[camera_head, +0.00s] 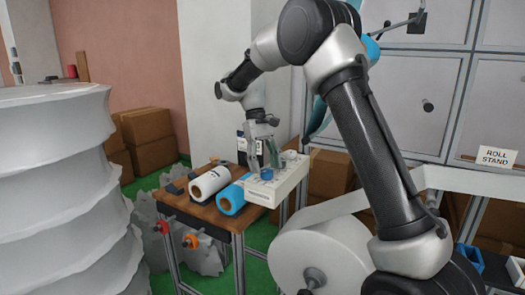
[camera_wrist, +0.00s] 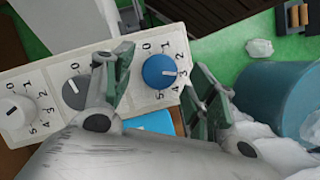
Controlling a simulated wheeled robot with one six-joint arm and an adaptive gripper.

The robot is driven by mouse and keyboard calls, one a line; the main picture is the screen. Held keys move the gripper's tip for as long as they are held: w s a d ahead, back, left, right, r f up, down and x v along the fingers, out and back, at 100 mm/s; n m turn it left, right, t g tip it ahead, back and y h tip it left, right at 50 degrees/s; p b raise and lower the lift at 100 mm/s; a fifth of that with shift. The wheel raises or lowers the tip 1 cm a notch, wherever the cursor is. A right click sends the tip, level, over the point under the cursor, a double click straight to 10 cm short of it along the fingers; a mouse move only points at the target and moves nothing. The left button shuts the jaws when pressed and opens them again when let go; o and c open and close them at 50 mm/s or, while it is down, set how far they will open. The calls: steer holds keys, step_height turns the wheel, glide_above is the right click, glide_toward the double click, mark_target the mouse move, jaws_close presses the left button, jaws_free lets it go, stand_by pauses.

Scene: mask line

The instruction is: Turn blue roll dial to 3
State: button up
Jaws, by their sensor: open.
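The blue dial (camera_wrist: 158,72) is on a white panel (camera_wrist: 118,58) with numbers around each dial. Its white mark points right, at or close to the 3. In the wrist view my gripper (camera_wrist: 155,88) is open, one finger left of the blue dial and the other right of it. I cannot tell whether either finger touches it. In the head view my gripper (camera_head: 265,158) is above the panel (camera_head: 283,186), pointing down over the blue dial (camera_head: 267,173).
A grey dial (camera_wrist: 76,92) and a white dial (camera_wrist: 15,112) are left of the blue one. A blue roll (camera_head: 231,200) and a white roll (camera_head: 210,183) lie on the wooden table (camera_head: 190,205). A large white roll (camera_head: 325,250) stands in front at right.

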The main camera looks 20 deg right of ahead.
steer(key=v, duration=1.1)
steer(key=shift+t, duration=0.5)
step_height(320, 180, down, 6)
steer(key=shift+d+f, duration=0.1)
steer(key=s+d+r+m+t, duration=0.1)
steer(key=s+d, duration=0.4)
steer(key=s, duration=0.6)
steer(key=s+d+r+m+t, duration=0.1)
steer(key=s+d+t, duration=0.3)
steer(key=s, duration=0.8)
steer(key=s+d+r+m+t+y, duration=0.1)
steer(key=s+d+t, duration=0.1)
steer(key=s+d, duration=0.5)
steer(key=shift+s+t, duration=0.3)
steer(key=shift+s, duration=2.15)
